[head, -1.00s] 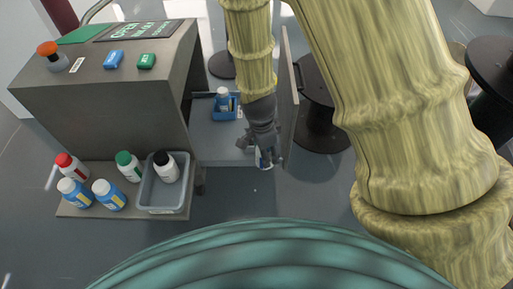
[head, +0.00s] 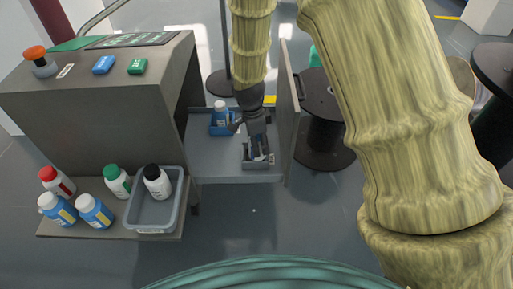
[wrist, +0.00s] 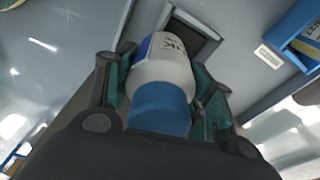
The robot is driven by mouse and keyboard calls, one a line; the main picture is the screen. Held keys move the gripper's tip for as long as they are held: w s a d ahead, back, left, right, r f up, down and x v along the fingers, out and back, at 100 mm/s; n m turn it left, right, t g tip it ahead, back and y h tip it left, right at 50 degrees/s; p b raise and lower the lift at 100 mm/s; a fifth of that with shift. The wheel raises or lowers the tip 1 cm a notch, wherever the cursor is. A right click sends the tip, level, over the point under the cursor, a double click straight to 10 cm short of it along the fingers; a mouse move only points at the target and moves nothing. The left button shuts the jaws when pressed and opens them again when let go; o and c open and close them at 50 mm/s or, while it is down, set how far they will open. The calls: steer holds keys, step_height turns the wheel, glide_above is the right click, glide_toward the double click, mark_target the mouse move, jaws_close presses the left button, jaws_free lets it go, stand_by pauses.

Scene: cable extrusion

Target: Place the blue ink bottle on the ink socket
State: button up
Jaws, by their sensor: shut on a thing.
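My gripper (head: 256,138) is shut on the blue ink bottle (wrist: 163,72). In the wrist view the bottle has a blue cap towards me, a white body and a blue label with dark letters. The grey ink socket (wrist: 192,34), a square holder with a dark inside, lies just beyond the bottle's far end. In the head view the socket (head: 247,164) stands on the grey shelf below my gripper. The bottle's far end overlaps the socket in the wrist view. I cannot tell whether it touches or sits inside.
A blue holder (head: 229,130) with a white bottle (head: 221,112) stands left of the socket. The shelf (head: 205,162) has an upright panel (head: 290,100) at its right. A grey bin (head: 150,224) and several bottles stand on the lower left ledge.

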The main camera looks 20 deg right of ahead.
steer(key=w, duration=0.2)
steer(key=shift+w+d+f+b, duration=0.15)
steer(key=shift+w+f+b, duration=0.05)
steer(key=shift+w+b, duration=0.15)
steer(key=shift+f+b, duration=1.3)
steer(key=shift+f, duration=0.45)
steer(key=o, duration=1.2)
steer(key=shift+c, duration=0.2)
steer(key=r+p, duration=0.2)
steer(key=r, duration=0.2)
steer(key=a+r+p, duration=0.1)
steer(key=r+p, duration=0.1)
steer(key=r, duration=0.2)
steer(key=r+p, duration=0.2)
steer(key=r, duration=0.2)
steer(key=shift+a, duration=0.25)
